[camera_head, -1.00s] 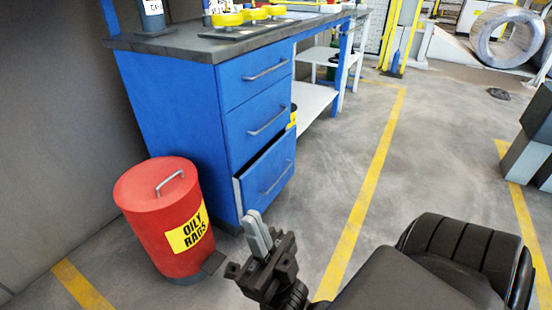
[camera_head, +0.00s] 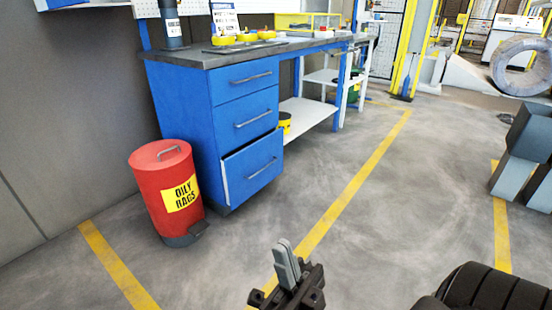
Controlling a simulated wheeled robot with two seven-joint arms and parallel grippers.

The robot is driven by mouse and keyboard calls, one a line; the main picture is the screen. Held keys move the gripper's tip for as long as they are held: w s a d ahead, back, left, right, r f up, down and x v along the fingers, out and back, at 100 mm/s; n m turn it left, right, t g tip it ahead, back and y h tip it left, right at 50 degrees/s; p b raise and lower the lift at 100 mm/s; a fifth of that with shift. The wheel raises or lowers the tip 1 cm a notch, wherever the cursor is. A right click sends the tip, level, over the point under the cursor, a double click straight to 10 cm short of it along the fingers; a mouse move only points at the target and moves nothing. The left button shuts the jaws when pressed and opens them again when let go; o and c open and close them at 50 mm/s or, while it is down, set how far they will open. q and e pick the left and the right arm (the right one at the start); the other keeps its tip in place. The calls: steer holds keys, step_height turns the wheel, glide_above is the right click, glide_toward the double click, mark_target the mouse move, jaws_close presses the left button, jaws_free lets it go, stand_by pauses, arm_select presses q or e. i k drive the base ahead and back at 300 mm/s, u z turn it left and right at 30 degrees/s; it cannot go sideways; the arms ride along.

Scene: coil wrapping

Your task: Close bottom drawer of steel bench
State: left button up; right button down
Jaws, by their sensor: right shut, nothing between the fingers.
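The blue steel bench (camera_head: 185,112) stands left of centre with a stack of three drawers under its dark top. Its bottom drawer (camera_head: 251,168) sticks out a little from the cabinet front, with its pale side edge showing. The top drawer (camera_head: 245,80) and middle drawer (camera_head: 246,117) sit flush. My right gripper (camera_head: 282,247) is shut and empty, low in the picture over the floor, in front of the drawer and apart from it. My left gripper is not in view.
A red oily rags can (camera_head: 165,190) stands on the floor close to the left of the drawers. Grey blocks (camera_head: 522,155) stand at the right. The floor (camera_head: 360,225) in front of the bench is clear, with a yellow line (camera_head: 350,190) across it.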

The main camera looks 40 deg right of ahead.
mark_target(245, 172)
steer(key=z, duration=0.75)
steer(key=i, duration=1.8)
steer(key=u, duration=0.8)
